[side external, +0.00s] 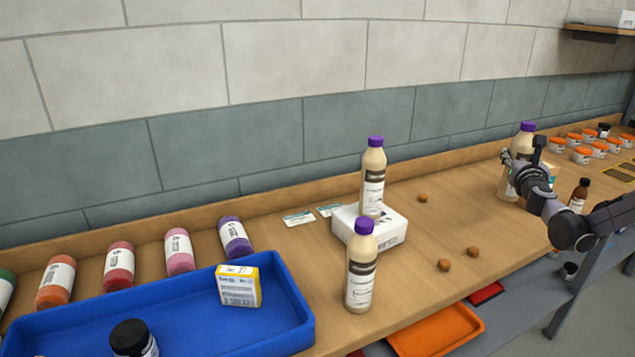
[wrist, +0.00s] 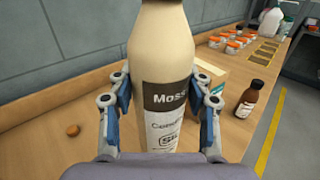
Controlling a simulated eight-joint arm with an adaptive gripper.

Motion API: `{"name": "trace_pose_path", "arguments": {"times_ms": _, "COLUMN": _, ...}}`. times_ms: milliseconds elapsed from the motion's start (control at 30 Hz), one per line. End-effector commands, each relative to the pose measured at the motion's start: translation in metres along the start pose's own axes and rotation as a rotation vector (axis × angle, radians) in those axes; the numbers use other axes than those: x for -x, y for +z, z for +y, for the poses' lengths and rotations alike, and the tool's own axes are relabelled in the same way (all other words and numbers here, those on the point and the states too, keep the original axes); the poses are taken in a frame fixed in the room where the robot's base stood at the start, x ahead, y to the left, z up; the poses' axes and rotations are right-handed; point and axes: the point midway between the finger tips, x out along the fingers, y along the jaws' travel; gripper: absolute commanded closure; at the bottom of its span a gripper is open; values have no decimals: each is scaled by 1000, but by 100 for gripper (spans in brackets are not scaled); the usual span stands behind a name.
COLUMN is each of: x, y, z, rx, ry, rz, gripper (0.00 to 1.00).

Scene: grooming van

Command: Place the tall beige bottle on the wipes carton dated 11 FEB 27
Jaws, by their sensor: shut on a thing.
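My gripper (side external: 522,165) is shut on a tall beige bottle (wrist: 163,45) with a dark label band. This bottle, with its purple cap, also shows at the right in the side external view (side external: 525,143). The fingers hold it from both sides, upright; whether its base touches the bench is hidden. A second beige bottle (side external: 373,180) stands on a white carton (side external: 386,238) mid-bench. A third (side external: 361,270) stands in front of that carton. A yellow-and-white carton (side external: 240,288) stands in the blue tray; its printing seems to end in 27, the rest is unclear.
The blue tray (side external: 285,300) fills the front left, with colourful bottles behind it. A small brown bottle (wrist: 251,98) and a partly hidden box (wrist: 212,76) are right of the held bottle. Orange-lidded jars (side external: 573,138) stand farther right. Small brown lumps (side external: 444,265) dot the bench.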

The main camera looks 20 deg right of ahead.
Motion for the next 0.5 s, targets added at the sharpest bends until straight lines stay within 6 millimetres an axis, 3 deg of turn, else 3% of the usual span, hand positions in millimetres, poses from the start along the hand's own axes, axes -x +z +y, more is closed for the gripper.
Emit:
{"name": "trace_pose_path", "arguments": {"times_ms": 167, "x": 0, "y": 10, "z": -15, "rx": 1, "ry": -2, "rz": 0, "gripper": 100}}
{"name": "trace_pose_path", "arguments": {"times_ms": 267, "x": -11, "y": 17, "z": -25, "rx": 1, "ry": -4, "rz": 0, "gripper": 100}}
{"name": "trace_pose_path", "arguments": {"times_ms": 500, "x": -65, "y": 58, "z": -75, "rx": 1, "ry": -8, "rz": 0, "gripper": 100}}
